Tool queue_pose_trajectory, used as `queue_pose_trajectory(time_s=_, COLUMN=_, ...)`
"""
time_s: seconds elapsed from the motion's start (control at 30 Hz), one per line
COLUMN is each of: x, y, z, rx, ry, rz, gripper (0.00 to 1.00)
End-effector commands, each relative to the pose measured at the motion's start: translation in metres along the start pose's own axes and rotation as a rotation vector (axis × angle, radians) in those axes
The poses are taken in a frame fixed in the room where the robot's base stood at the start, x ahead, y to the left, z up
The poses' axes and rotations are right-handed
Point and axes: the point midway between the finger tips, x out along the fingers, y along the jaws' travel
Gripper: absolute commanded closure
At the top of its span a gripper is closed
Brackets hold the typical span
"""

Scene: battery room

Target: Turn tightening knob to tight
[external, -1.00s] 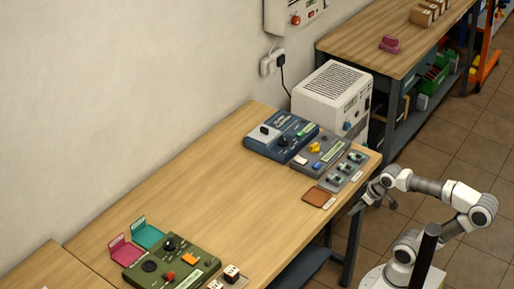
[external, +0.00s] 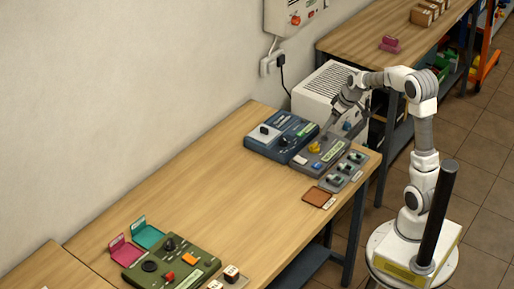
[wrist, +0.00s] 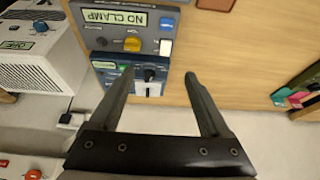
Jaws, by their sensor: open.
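Which knob is the tightening knob cannot be read. A grey box (external: 321,152) carries a yellow knob (external: 314,147), which also shows in the wrist view (wrist: 132,45), below a "NO CLAMP" label (wrist: 114,17). The blue box (external: 281,135) beside it has a black knob (external: 283,141), seen between my fingers in the wrist view (wrist: 150,73). My gripper (external: 329,126) is above the back of the grey box, pointing down. In the wrist view its two fingers (wrist: 158,73) are wide apart with nothing held. It appears apart from both knobs.
A white vented unit (external: 330,88) stands close behind the boxes. A panel with several small switches (external: 342,172) and a brown pad (external: 318,197) lie at the table's right edge. A green control box (external: 172,264) is at the near end. The middle of the wooden table (external: 215,190) is clear.

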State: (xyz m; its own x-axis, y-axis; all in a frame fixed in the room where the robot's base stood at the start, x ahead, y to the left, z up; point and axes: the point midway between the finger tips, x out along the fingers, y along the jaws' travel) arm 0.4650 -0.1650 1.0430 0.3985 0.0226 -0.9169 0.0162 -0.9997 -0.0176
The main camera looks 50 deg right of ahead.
Motion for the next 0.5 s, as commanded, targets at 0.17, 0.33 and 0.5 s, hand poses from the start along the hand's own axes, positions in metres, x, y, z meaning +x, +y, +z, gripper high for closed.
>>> queue_pose_trajectory(time_s=0.17, x=-0.002, y=0.044, z=-0.019, rx=0.01, ry=-0.015, rz=0.013, gripper=0.19)
queue_pose_trajectory(time_s=0.33, x=0.006, y=0.064, z=-0.023, rx=0.009, ry=-0.017, rz=0.022, gripper=0.19)
queue_pose_trajectory(time_s=0.5, x=0.019, y=0.067, z=-0.022, rx=0.008, ry=-0.02, rz=0.022, gripper=0.19)
